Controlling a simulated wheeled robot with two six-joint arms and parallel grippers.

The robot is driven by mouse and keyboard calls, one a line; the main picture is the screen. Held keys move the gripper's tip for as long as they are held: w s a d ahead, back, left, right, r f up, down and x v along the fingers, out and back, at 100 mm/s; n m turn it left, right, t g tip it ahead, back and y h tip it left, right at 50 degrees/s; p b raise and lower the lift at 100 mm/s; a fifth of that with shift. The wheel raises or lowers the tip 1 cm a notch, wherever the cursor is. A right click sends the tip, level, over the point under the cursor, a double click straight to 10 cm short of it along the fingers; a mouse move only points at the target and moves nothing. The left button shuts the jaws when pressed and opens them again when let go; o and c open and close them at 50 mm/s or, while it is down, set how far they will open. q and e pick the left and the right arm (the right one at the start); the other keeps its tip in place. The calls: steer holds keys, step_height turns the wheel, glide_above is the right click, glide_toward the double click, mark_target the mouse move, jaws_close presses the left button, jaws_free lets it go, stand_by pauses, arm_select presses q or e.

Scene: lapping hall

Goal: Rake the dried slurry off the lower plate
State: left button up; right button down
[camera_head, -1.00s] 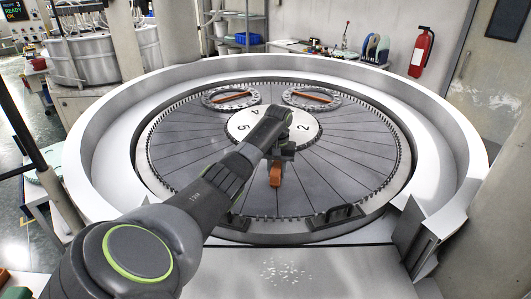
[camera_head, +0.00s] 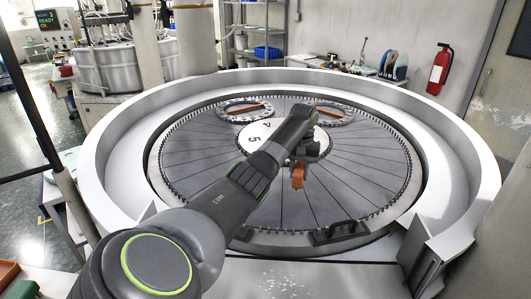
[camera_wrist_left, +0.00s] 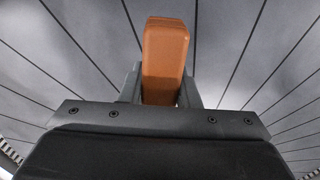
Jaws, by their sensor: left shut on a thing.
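The lower plate (camera_head: 205,160) is a large grey disc with radial grooves and a toothed rim, set inside a wide white ring-shaped basin. My left gripper (camera_head: 298,166) is over the plate, just in front of the numbered white centre disc (camera_head: 255,139). It is shut on an orange-brown block (camera_head: 297,177), which points down toward the plate. In the left wrist view the block (camera_wrist_left: 165,60) sits between the two fingers. I cannot tell whether it touches the plate. No dried slurry stands out clearly on the plate. My right gripper is not in view.
Two toothed carrier rings (camera_head: 245,111) (camera_head: 320,116) lie at the plate's far side. A dark handle-like piece (camera_head: 338,233) is at the near rim. The white basin wall (camera_head: 120,140) surrounds the plate. A fire extinguisher (camera_head: 439,69) hangs at the back right.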

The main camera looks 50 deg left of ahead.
mark_target(301, 165)
arm_select(q)
steer(key=shift+w+d+r, duration=0.1)
steer(key=shift+w+r, duration=0.05)
steer(key=shift+r, duration=0.6)
steer(key=shift+w+r, duration=0.1)
steer(key=shift+r, duration=0.65)
steer(key=shift+s+r, duration=0.15)
steer(key=shift+r, duration=0.1)
steer(key=shift+f, duration=0.1)
